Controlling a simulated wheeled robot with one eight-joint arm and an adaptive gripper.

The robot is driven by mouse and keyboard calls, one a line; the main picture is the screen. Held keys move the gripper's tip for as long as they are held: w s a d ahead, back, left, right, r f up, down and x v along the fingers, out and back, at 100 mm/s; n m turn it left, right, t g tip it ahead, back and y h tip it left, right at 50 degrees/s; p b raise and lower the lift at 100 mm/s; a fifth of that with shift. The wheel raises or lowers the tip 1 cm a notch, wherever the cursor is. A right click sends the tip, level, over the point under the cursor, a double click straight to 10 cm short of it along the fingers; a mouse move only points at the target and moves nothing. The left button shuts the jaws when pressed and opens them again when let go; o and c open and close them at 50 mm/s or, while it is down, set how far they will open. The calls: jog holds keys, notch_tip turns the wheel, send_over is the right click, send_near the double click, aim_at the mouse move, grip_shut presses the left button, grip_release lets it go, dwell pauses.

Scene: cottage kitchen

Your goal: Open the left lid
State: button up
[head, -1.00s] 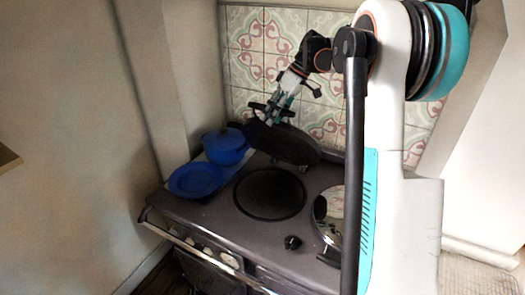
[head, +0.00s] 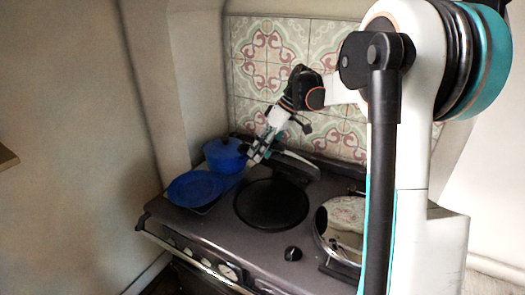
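The left lid (head: 292,166) is at the back of the stove, raised off the round dark left hotplate (head: 270,204), which is uncovered. I see the lid as a narrow dark shape, tilted up near the tiled wall. My gripper (head: 257,153) is at the lid's left end, close to it and just right of the blue pot. I cannot tell whether it touches the lid. Its fingers are small and partly merge with the dark background, so their opening is unclear.
A blue pot (head: 224,154) and a blue plate (head: 194,188) stand at the stove's left side. The shiny right lid (head: 342,222) lies flat at the right, partly behind my arm. A black knob (head: 293,254) sits near the front. The tiled wall is close behind.

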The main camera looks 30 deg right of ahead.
jog(key=shift+r, duration=0.1)
jog(key=d+r+p, duration=0.8)
jog(key=d+r, duration=0.2)
jog(key=r, duration=0.2)
jog(key=shift+s, duration=0.25)
dwell(1.3)
dwell(0.3)
